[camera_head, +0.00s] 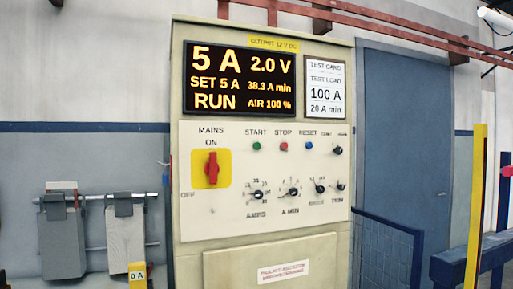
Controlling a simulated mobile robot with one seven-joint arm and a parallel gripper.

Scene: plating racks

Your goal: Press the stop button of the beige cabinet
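The beige cabinet (190,258) stands upright in the middle of the head view, its front facing me. The red stop button (283,146) sits under the label STOP on its white control panel. It is between the green start button (257,146) on the left and the blue reset button (309,147) on the right. The display (238,80) above reads 5 A, 2.0 V, SET 5 A, RUN. A red mains switch (212,168) on a yellow plate is at the panel's left, its handle upright toward ON. My gripper does not show in this view.
Several dials (293,192) line the lower panel. Grey plates (62,235) hang on rails at the left. A blue door (390,130) and a blue mesh barrier (385,250) stand to the right, with a yellow post (475,200) farther right. Nothing blocks the panel in view.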

